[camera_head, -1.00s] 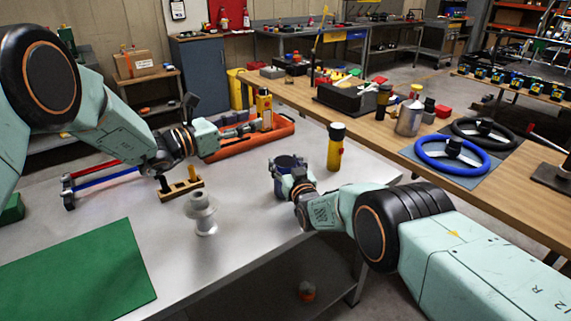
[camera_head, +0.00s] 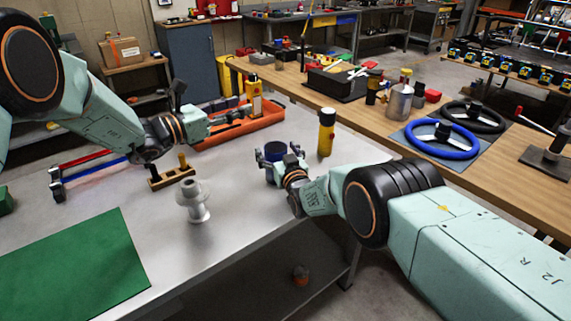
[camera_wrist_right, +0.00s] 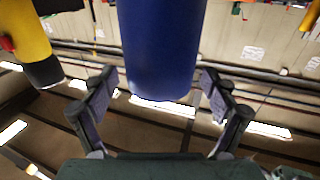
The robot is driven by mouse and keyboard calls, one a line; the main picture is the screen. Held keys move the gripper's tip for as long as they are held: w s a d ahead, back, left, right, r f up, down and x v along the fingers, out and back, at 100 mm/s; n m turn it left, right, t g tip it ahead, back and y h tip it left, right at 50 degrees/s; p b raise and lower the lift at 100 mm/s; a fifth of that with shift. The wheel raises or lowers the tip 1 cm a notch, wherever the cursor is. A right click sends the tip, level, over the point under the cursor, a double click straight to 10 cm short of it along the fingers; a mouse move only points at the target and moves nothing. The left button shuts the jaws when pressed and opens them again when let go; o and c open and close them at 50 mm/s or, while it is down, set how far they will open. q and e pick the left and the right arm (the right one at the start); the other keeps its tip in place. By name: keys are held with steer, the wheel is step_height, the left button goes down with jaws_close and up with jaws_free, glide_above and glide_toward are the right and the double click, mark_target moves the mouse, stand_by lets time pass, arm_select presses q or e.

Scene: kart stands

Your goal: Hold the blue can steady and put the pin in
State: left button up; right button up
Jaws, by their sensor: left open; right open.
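The blue can (camera_head: 275,151) stands on the grey metal table, left of a yellow and black cylinder. My right gripper (camera_head: 279,158) is open, with its fingers on either side of the can. In the right wrist view the can (camera_wrist_right: 160,50) fills the space ahead, between the spread fingers (camera_wrist_right: 158,100), with gaps visible beside it. A brass pin (camera_head: 183,160) stands upright in a small wooden block (camera_head: 172,179). My left gripper (camera_head: 226,125) is open and empty, above and right of the block; its fingers are hard to separate from the tray behind.
An orange tray (camera_head: 275,113) lies behind the left gripper. The yellow cylinder (camera_head: 326,133) stands close right of the can. A pale grey spool-shaped part (camera_head: 195,201) stands in front of the block. A green mat (camera_head: 75,265) covers the front left; bare table lies between.

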steer(key=v, duration=1.1)
steer(key=shift+s, duration=0.15)
steer(key=shift+r, duration=0.15)
steer(key=shift+x, duration=5.7)
steer(key=shift+s+d, duration=0.1)
steer(key=shift+s, duration=0.1)
steer(key=shift+w, duration=0.45)
arm_select(q)
steer(key=x, duration=1.2)
arm_select(e)
steer(key=shift+v, duration=0.9)
